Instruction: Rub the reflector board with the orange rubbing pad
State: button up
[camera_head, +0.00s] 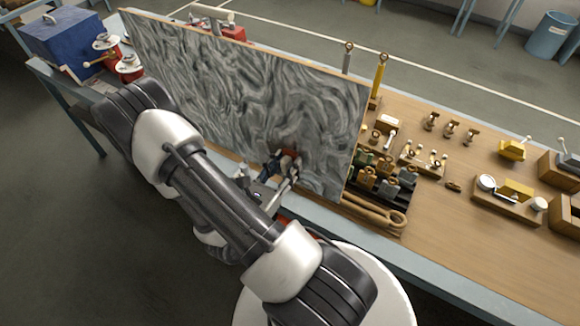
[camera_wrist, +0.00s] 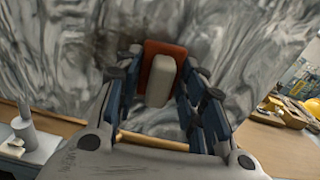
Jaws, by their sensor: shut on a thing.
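The reflector board (camera_head: 240,90) is a large upright panel with grey, swirling smears, standing along the near side of the workbench. Its smeared face fills most of the wrist view (camera_wrist: 240,45). The orange rubbing pad (camera_wrist: 152,52) has a pale handle block (camera_wrist: 161,82) and sits between my fingers in the wrist view. My gripper (camera_wrist: 160,90) is shut on the pad's handle. In the head view, my gripper (camera_head: 278,172) is at the board's lower right part. The pad is against or very close to the board's face; contact cannot be told for certain. In the head view the pad is mostly hidden.
The wooden workbench (camera_head: 470,225) carries several brass fittings to the right of the board. A tray of dark blocks (camera_head: 385,185) and a wooden-handled tool (camera_head: 375,212) lie close by the board's right edge. A blue box (camera_head: 65,40) stands at the far left.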

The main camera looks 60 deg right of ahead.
aim_at(305, 158)
jog(key=shift+w+a+b, duration=0.1)
jog(key=shift+w+a, duration=0.05)
jog(key=shift+w, duration=1.65)
jog(key=shift+w+a+b, duration=0.15)
jog(key=shift+w, duration=1.6)
jog(key=shift+w+a+b, duration=0.1)
jog(key=shift+w+a, duration=0.05)
jog(key=shift+w, duration=1.65)
jog(key=shift+r+p, duration=0.75)
jog(key=shift+r, duration=0.4)
jog(key=shift+s+d+b, duration=0.2)
jog(key=shift+s+b, duration=0.25)
jog(key=shift+s, duration=3.15)
jog(key=shift+s+d+f+b, duration=0.15)
jog(key=shift+s+b, duration=0.1)
jog(key=shift+s, duration=0.65)
jog(key=shift+s+d+r+b, duration=0.1)
jog(key=shift+s+d+b, duration=0.1)
jog(key=shift+s, duration=0.65)
jog(key=s+p, duration=0.1)
jog(key=s, duration=0.1)
jog(key=shift+s+p, duration=0.3)
jog(key=shift+p, duration=0.05)
jog(key=shift+s+d+p, duration=0.1)
jog(key=shift+s+p, duration=0.35)
jog(key=shift+p, duration=0.05)
jog(key=shift+s, duration=0.1)
